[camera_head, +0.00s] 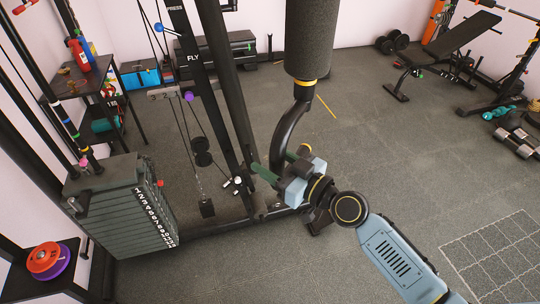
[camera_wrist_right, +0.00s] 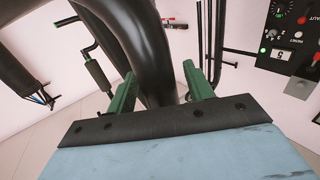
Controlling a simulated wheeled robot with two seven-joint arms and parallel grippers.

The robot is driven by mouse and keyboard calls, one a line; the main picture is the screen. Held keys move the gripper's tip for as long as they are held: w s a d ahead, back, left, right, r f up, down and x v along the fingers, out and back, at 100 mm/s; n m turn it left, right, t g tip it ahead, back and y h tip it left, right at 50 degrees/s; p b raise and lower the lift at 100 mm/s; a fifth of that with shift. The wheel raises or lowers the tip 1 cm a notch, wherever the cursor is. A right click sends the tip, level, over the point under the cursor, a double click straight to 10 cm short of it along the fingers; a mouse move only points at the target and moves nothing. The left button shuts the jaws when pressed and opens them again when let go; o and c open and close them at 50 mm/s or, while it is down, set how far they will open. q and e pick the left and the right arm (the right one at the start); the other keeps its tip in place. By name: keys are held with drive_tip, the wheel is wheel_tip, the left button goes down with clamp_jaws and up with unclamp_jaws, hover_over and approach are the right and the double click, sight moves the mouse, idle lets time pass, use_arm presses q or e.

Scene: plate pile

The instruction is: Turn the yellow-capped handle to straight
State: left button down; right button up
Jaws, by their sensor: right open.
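The handle is a black curved tube (camera_head: 290,122) below a thick dark padded cylinder (camera_head: 309,40), with a yellow ring (camera_head: 305,83) where they join. Its lower end bends down to my right gripper (camera_head: 281,163), and a small yellowish end piece shows beside the fingers. In the right wrist view the tube (camera_wrist_right: 150,45) runs between the two green fingers of my right gripper (camera_wrist_right: 160,82). The fingers stand apart, with gaps to the tube. The tube's lower part is hidden behind the gripper body. My left gripper is not in view.
A weight stack (camera_head: 125,207) stands at left beside the machine's dark upright (camera_head: 226,95). A small shelf (camera_head: 98,82) with bottles is at far left. A bench (camera_head: 460,33) and dumbbells (camera_head: 517,140) are at right. The floor (camera_head: 390,150) between is mostly clear.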

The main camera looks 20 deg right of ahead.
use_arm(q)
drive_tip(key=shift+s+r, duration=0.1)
use_arm(e)
drive_tip(key=shift+w+a, duration=0.25)
drive_tip(key=shift+w, duration=0.05)
drive_tip(key=shift+c, duration=0.4)
clamp_jaws()
